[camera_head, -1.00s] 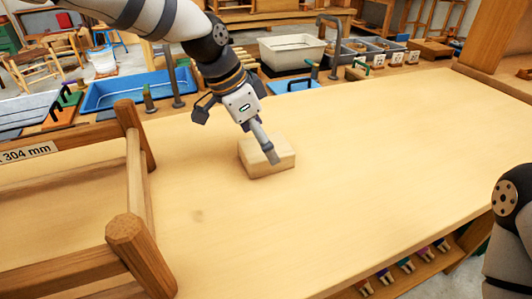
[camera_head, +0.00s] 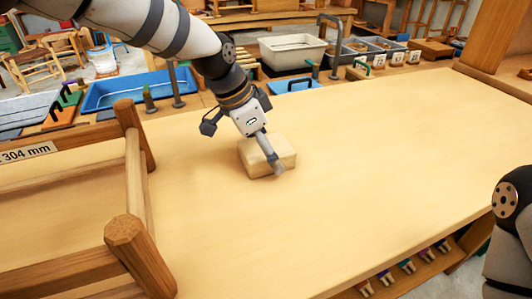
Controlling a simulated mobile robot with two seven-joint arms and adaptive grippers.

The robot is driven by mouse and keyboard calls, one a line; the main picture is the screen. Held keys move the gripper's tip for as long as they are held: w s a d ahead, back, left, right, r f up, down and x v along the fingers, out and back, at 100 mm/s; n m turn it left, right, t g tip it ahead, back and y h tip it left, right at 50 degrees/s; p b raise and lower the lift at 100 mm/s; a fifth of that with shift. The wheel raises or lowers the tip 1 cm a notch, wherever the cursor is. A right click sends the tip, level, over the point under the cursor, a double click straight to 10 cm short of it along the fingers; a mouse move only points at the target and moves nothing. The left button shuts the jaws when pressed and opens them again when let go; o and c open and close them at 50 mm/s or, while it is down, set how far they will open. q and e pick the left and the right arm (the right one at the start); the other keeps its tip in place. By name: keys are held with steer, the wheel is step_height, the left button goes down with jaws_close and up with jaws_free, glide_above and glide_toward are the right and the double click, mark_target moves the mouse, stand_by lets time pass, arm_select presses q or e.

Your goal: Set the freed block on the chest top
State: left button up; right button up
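A pale wooden block (camera_head: 258,160) sits on the broad light wooden top (camera_head: 350,200), left of the picture's middle. I take this top to be the chest top, but cannot be sure. My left gripper (camera_head: 275,163) reaches down from the upper left, in front of the block's upper face and right part. Its fingers appear as one narrow bar, with the tip at the block's near right side. I cannot tell whether they touch or grip the block. My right arm shows at the right edge, with its gripper out of view.
A wooden frame with posts (camera_head: 128,232) and a size label stands at the left. Behind the top are a blue tray (camera_head: 120,92), a grey-white bin (camera_head: 290,50) and small labelled bins. The top's middle and right are clear.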

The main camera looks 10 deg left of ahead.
arm_select(q)
steer(key=c, duration=1.5)
steer(key=shift+c, duration=0.2)
steer(key=shift+r, duration=0.15)
